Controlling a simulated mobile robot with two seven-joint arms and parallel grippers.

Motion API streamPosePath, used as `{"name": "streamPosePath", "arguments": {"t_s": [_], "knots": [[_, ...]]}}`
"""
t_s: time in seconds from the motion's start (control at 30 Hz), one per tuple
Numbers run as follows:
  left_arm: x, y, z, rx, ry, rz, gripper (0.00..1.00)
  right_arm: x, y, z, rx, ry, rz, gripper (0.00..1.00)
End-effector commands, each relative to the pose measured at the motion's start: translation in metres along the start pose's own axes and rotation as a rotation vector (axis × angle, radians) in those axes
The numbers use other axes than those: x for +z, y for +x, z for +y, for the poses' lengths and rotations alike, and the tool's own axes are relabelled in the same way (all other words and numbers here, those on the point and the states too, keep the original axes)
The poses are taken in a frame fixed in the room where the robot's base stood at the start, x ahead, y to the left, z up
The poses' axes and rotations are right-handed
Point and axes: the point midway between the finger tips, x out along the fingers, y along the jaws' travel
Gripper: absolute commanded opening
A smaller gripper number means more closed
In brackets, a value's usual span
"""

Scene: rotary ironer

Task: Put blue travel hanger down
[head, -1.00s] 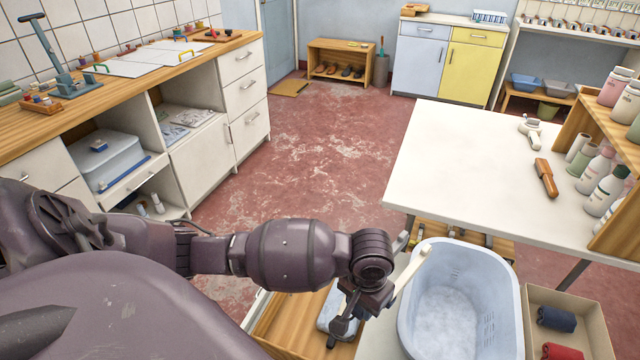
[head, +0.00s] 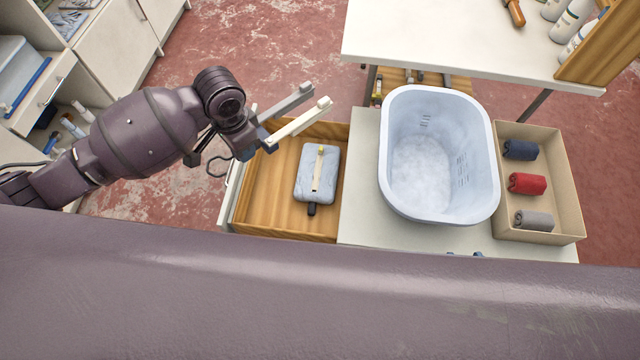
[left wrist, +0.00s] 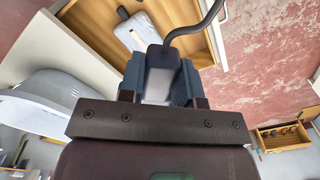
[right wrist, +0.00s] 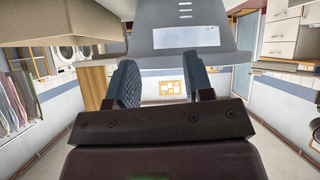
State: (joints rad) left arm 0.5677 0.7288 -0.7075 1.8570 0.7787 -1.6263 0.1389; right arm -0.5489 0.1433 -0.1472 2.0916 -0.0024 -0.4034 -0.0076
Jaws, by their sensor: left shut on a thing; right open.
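My left gripper (head: 250,142) is shut on the blue travel hanger (left wrist: 160,65). In the left wrist view its dark slate-blue body sits between the finger pads, with a thin dark hook curving up and right. In the head view the hook (head: 216,166) hangs at the gripper's lower left. Two pale bars extend from the gripper to the upper right; I cannot tell surely if they are hanger arms. The gripper is above the left edge of the open wooden drawer (head: 262,205). My right gripper (right wrist: 165,85) is open and empty; the head view does not show it.
A pale blue-grey block (head: 311,190) with a dark end lies in the drawer. Bare wood shows around it. To the right stand a pale tub (head: 398,165) and a box (head: 570,190) with rolled cloths. A white table (head: 450,40) is behind.

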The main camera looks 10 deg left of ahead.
Motion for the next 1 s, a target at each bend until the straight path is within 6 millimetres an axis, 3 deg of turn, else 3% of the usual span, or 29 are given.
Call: {"name": "streamPosePath", "arguments": {"t_s": [0.23,1.0], "knots": [[-0.025,0.023,-0.021,0.004,0.401,-0.008,0.03,0.021,0.005,0.005,0.0,-0.026,-0.033,0.47],[-0.099,0.078,-0.084,0.024,1.651,-0.003,0.03,0.05,0.028,-0.005,-0.019,-0.043,-0.069,0.47]]}}
